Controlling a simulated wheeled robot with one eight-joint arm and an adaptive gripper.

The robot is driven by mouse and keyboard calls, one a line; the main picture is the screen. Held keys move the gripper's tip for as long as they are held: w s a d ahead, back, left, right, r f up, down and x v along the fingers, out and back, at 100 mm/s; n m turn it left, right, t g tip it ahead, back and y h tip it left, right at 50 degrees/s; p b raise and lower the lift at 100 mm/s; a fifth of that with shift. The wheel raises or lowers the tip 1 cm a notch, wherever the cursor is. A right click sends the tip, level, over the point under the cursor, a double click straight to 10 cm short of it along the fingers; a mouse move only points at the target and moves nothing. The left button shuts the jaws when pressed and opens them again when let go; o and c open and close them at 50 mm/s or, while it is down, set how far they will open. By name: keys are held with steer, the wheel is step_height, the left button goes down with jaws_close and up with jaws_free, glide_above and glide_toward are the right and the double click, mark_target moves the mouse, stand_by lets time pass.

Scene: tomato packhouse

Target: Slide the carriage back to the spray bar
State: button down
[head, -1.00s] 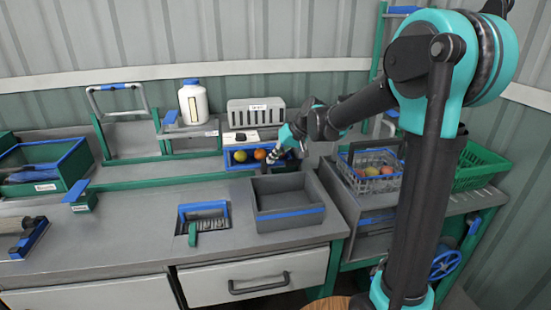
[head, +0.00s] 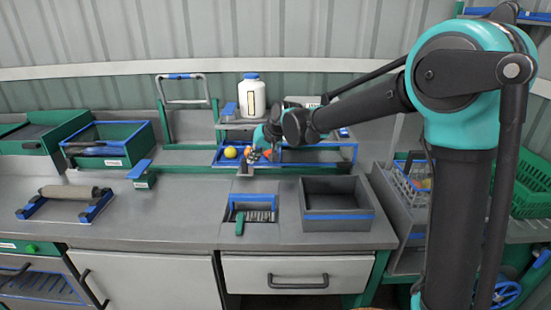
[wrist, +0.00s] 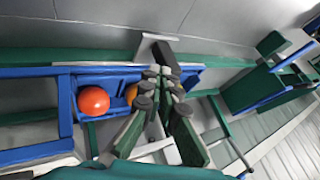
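The carriage (head: 222,160) is a shallow blue tray on the green rail (head: 200,170) at the back of the bench. It holds a yellow fruit (head: 231,152) and orange-red fruit; a red fruit (wrist: 93,100) and part of an orange one (wrist: 131,92) show in the wrist view. My gripper (wrist: 162,78) is at the carriage's front, its fingers drawn together around a dark post (wrist: 165,55) by a grey plate (wrist: 150,40). The fingers hide part of the post. A grey arch with a blue clip (head: 182,76), apparently the spray bar, stands left of the carriage.
A white bottle (head: 252,98) stands behind the carriage. A blue-framed bay (head: 320,162) lies to its right. A grey box (head: 335,210) stands in front at right.

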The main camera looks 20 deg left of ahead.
steer(key=s+a, duration=0.4)
steer(key=a, duration=0.9)
steer(key=s+a, duration=0.3)
steer(key=a, duration=1.1)
steer(key=shift+s, duration=0.4)
steer(key=shift+d, duration=0.1)
steer(key=s+d+r, duration=0.1)
steer(key=d+r, duration=0.7)
steer(key=d, duration=0.1)
steer(key=shift+d, duration=0.2)
steer(key=shift+s, duration=0.1)
